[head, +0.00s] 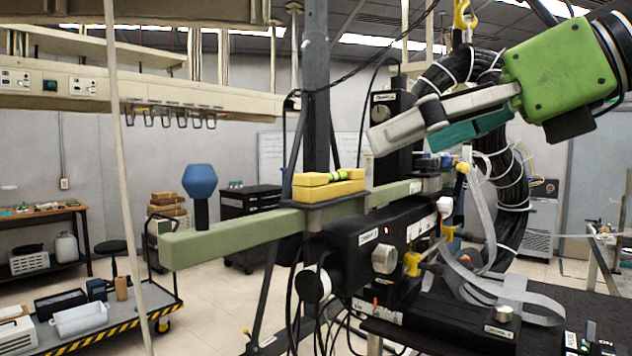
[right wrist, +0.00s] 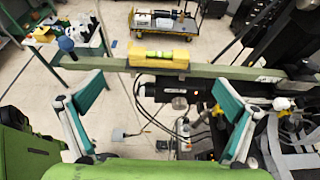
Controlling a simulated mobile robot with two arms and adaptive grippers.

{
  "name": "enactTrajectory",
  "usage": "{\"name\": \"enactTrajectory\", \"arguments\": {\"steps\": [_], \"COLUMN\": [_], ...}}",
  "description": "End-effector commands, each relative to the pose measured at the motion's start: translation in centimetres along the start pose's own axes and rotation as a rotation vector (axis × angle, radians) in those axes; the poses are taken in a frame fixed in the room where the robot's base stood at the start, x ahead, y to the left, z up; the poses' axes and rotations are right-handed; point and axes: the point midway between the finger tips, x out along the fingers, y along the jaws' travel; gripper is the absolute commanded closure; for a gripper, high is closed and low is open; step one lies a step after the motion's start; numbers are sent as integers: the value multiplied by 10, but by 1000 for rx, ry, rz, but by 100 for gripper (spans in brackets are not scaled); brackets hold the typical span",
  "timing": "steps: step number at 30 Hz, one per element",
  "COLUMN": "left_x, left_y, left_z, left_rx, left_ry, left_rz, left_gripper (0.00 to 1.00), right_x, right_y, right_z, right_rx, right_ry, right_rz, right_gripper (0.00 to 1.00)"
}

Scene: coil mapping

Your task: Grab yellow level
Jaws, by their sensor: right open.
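The yellow level (head: 328,186) lies flat on a dark plate on top of the long green beam (head: 235,238), with a green bubble vial showing in its middle. It also shows in the right wrist view (right wrist: 159,60), at the upper middle. My right gripper (head: 408,142) comes in from the upper right, above and to the right of the level. In the right wrist view its teal-padded fingers (right wrist: 158,100) are wide apart with nothing between them. The level appears beyond the fingertips there, apart from them. My left gripper is not in view.
A blue knob (head: 200,181) on a black post stands on the beam's left part. A dark upright column (head: 316,90) rises behind the level. Black cable coils (head: 505,170) and machine parts crowd the right. A cart (head: 90,320) stands at lower left.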

Motion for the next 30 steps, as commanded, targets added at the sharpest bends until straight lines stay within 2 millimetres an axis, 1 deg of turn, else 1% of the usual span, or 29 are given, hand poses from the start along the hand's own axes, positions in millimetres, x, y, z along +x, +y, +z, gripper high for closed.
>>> {"name": "enactTrajectory", "arguments": {"steps": [1,3,6,7,11,14,18,21,24,27,30], "left_x": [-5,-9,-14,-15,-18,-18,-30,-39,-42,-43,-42], "left_y": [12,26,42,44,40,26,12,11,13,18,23], "left_z": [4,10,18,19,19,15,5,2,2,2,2], "left_rx": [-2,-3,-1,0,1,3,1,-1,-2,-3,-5], "left_ry": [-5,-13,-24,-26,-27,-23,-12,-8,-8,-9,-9], "left_rz": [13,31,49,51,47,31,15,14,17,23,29], "left_gripper": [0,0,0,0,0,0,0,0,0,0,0], "right_x": [12,26,46,50,64,70,85,101,114,120,121], "right_y": [1,1,2,2,2,2,2,2,2,2,2], "right_z": [0,1,1,1,1,1,3,4,2,1,0], "right_rx": [-2,-1,-2,-3,-2,-2,-1,-1,0,-2,-2], "right_ry": [5,5,4,3,2,0,2,3,2,0,-1], "right_rz": [4,5,6,6,5,6,8,8,8,6,5], "right_gripper": [0,0,0,0,0,0,0,0,0,0,0]}}
